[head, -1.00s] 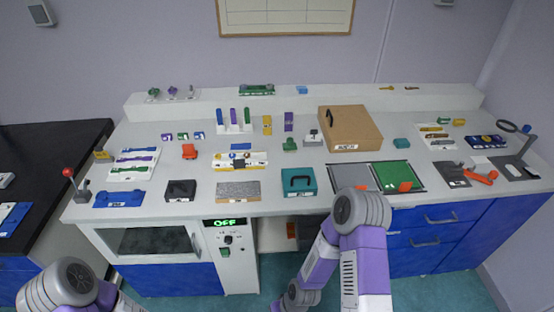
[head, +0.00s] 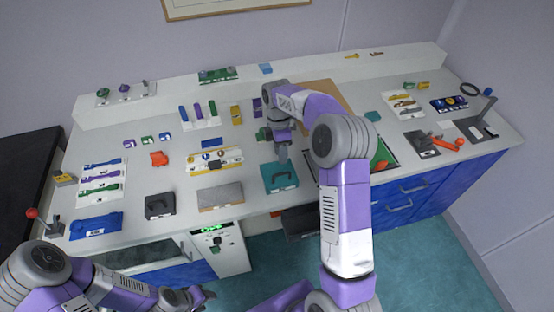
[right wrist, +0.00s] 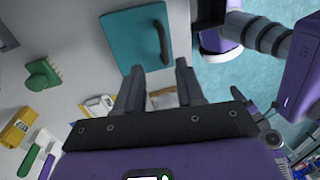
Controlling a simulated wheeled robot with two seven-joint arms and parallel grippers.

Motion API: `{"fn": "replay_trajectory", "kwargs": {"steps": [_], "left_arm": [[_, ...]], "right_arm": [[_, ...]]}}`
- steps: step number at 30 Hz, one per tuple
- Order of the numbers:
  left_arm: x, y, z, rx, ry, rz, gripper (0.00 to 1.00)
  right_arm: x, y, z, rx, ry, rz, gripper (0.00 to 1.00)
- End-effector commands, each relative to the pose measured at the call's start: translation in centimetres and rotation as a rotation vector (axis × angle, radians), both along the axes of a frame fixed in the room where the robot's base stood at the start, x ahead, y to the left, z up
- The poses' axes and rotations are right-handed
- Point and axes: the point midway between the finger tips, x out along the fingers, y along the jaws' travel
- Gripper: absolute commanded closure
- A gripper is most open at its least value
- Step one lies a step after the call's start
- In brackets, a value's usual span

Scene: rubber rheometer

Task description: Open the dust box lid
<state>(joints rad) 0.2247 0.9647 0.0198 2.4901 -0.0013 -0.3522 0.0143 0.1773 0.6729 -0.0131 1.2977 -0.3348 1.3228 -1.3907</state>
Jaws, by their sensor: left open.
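A teal box (head: 281,178) with a flat closed lid and a dark handle stands near the front edge of the counter. In the right wrist view its teal top (right wrist: 130,35) and handle (right wrist: 162,38) show beyond my fingertips. Its label is too small to read, so I cannot tell for sure that it is the dust box. My right gripper (head: 283,157) is above the back of the teal box, pointing down, open and empty, apart from the handle. My left gripper (head: 203,294) is open, low in front of the counter.
A brown box (head: 325,93) is partly hidden behind my right arm. A black box (head: 160,205) and a grey speckled slab (head: 220,196) stand left of the teal box. A framed panel with a green half (head: 379,152) lies to its right. Small parts fill the counter behind.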

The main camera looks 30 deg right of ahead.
Motion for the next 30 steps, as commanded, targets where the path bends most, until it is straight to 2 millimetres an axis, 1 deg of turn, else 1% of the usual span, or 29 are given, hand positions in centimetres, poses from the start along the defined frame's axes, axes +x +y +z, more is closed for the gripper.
{"fn": "replay_trajectory", "kwargs": {"steps": [1, 6, 10, 15, 23, 30], "left_arm": [[-0.1, 0.0, -0.2, 0.0, 0.001, 0.0, 0.57], [-0.1, 0.0, -0.6, 0.0, 0.001, 0.0, 0.57], [0.0, 0.0, -0.7, 0.0, 0.001, 0.0, 0.57], [0.0, 0.0, -0.8, 0.0, 0.0, 0.0, 0.57], [0.0, 0.0, -0.8, 0.0, 0.0, 0.0, 0.57], [0.0, 0.0, -0.8, 0.0, 0.0, 0.0, 0.57]], "right_arm": [[-0.3, 0.0, -0.9, 0.0, 0.005, -0.001, 0.62], [-0.8, 0.1, -3.8, 0.001, 0.006, -0.003, 0.62], [-1.1, 0.2, -5.4, 0.0, 0.004, -0.003, 0.62], [-1.3, 0.3, -6.4, 0.001, 0.001, -0.003, 0.62], [-1.3, 0.3, -6.5, 0.0, 0.001, -0.004, 0.62], [-1.3, 0.3, -6.5, 0.0, 0.001, -0.004, 0.99]]}}
